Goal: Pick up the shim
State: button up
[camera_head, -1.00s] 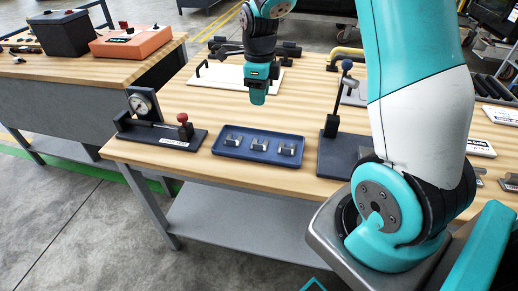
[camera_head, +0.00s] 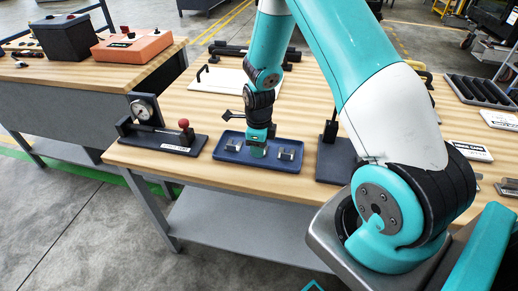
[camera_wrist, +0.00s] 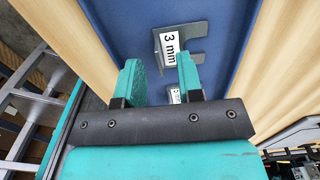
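The blue tray (camera_head: 300,166) on the wooden table holds small grey metal shims. One shim (camera_head: 286,154) lies to the right of my gripper, and part of another (camera_head: 234,146) shows to its left. My gripper (camera_head: 257,153) is low over the middle of the tray and hides what is there. In the wrist view, my gripper (camera_wrist: 157,62) has its two teal fingers apart. A shim labelled "3 mm" (camera_wrist: 168,46) lies beyond the fingertips, nearer the right finger. Another labelled piece (camera_wrist: 175,97) shows partly between the fingers, mostly hidden by the gripper.
A dial gauge stand (camera_head: 144,108) with a red knob is left of the tray. A dark stand (camera_head: 335,155) with an upright post is close on the right. A white board (camera_head: 222,80) lies behind. A second bench (camera_head: 60,95) carries an orange box (camera_head: 132,46).

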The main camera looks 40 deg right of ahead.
jog(key=shift+f, duration=0.45)
jog(key=shift+c, duration=0.5)
grip_shut()
